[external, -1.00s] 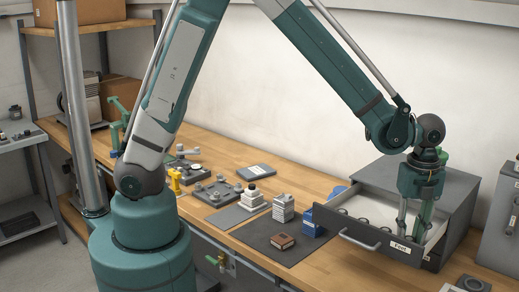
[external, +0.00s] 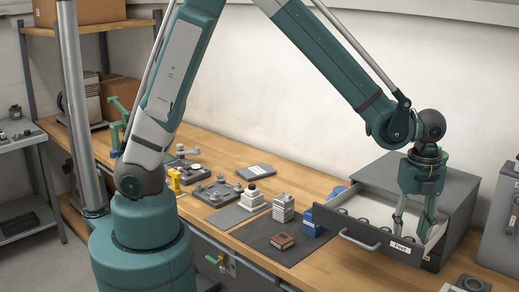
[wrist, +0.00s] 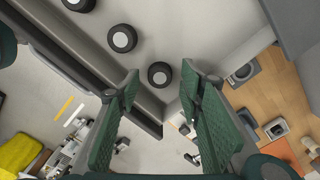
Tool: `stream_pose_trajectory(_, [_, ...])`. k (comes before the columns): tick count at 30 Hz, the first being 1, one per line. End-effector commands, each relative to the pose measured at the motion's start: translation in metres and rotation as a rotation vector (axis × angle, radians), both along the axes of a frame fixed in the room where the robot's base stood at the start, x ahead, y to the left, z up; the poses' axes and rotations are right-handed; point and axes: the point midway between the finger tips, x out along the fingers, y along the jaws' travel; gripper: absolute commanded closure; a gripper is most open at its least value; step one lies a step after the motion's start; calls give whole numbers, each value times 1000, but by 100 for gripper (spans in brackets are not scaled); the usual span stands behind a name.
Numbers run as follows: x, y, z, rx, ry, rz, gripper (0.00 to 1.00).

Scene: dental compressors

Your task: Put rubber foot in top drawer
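The top drawer (external: 336,227) of the grey cabinet (external: 452,191) is pulled open; its front carries a label and a handle. My gripper (external: 410,234) points down into the drawer, its fingertips partly hidden by the drawer front. In the wrist view my gripper (wrist: 161,69) has its green fingers spread apart with nothing clamped between them. A black rubber foot with a pale centre (wrist: 158,75) shows on the drawer floor between the fingertips. Another rubber foot (wrist: 122,38) lies further along, and a third (wrist: 78,4) is cut by the picture edge.
A dark mat (external: 262,238) with a brown block (external: 281,241) lies left of the drawer. A blue box (external: 311,224) stands close to the drawer front. A grey case (external: 499,222) stands right of the cabinet.

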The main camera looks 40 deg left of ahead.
Motion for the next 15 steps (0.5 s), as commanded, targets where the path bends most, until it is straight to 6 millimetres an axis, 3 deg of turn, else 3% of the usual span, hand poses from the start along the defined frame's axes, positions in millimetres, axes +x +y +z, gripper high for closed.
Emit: stream_pose_trajectory(15, [0,0,74,0,0,0,63])
